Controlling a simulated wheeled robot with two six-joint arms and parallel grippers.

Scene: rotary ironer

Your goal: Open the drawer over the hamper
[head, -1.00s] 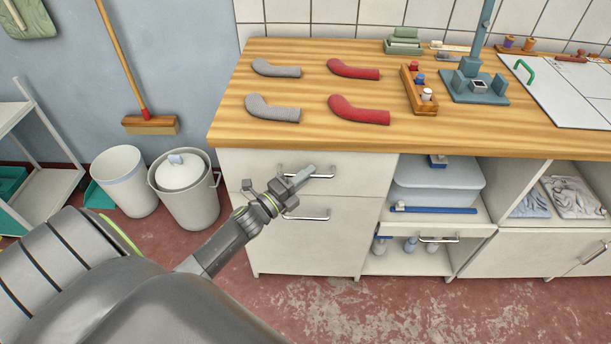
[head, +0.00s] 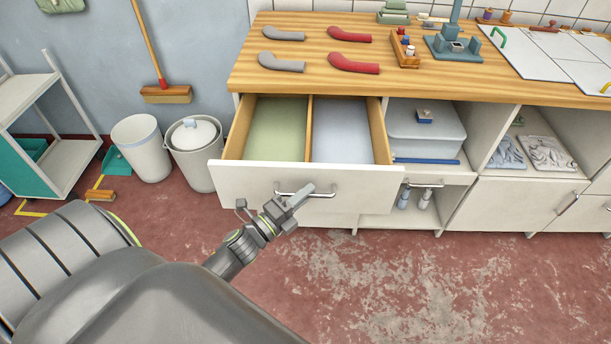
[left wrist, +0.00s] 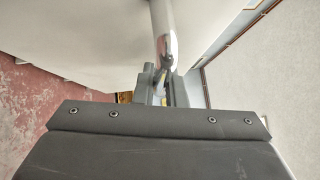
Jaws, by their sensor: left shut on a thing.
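The drawer (head: 240,178) under the left end of the wooden counter stands pulled well out. It is white, with a wooden divider (head: 309,130) between a green-lined left compartment (head: 276,130) and a pale blue-lined right one (head: 345,135); both look empty. My left gripper (head: 300,196) is shut on the drawer's metal bar handle (head: 322,191). In the left wrist view the handle (left wrist: 163,35) runs between the fingers (left wrist: 163,85). The hamper front below is hidden behind the drawer. My right gripper is not in view.
Sleeve-shaped grey and red pieces (head: 353,63) lie on the counter (head: 260,85). Open shelves with a lidded box (head: 427,130) are to the right. A white bin (head: 141,148) and a lidded bucket (head: 195,155) stand left of the drawer. The floor in front is clear.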

